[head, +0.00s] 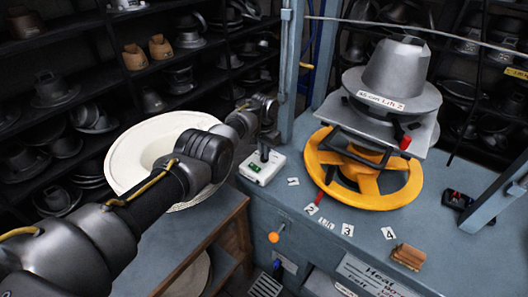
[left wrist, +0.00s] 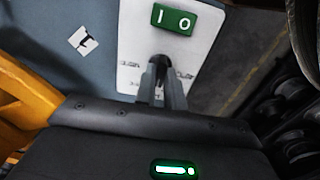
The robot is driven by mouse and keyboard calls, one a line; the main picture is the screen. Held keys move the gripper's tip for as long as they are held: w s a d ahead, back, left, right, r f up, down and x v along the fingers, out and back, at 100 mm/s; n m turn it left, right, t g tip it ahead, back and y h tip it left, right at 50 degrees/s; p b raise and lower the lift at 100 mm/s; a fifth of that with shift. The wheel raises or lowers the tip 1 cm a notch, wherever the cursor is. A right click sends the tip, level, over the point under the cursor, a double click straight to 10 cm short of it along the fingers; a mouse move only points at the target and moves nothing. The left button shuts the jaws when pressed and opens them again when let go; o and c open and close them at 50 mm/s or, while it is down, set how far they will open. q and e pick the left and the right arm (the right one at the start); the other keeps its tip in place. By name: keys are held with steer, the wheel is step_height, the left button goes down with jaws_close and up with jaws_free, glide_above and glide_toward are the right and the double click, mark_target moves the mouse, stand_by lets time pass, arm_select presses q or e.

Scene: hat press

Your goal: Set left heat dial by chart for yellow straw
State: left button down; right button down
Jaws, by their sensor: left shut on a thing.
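The left heat dial's white box (head: 257,173) stands on the blue-grey bench, left of the yellow wheel. Its white face (left wrist: 205,50) has small dark labels around the middle, too blurred to read. A green rocker switch (left wrist: 173,18) marked I and O is on it. My left gripper (head: 264,152) points down at the box. In the left wrist view its fingers (left wrist: 162,70) are shut on the dial knob, which they mostly hide, so I cannot tell its setting. The chart (head: 375,278) at the bench front shows "Heat" and "Felt" and is cut off below.
The yellow wheel (head: 410,187) with a red pointer sits under the grey hat block (head: 397,68). Number cards (head: 347,229) lie around it. A cream hat (head: 125,165) is behind my left arm. A blue post (head: 291,70) rises close behind my gripper. An orange knob (head: 273,237) is on the bench front.

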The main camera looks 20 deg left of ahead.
arm_select(q)
steer(key=shift+w+r, duration=0.1)
stand_by(0.3)
steer(key=c, duration=1.5)
jaws_free()
steer(key=shift+r, duration=0.35)
step_height(320, 180, up, 3)
steer(key=shift+f+p, duration=0.15)
steer(key=shift+p, duration=0.75)
step_height(320, 180, up, 7)
steer(key=shift+r, duration=0.15)
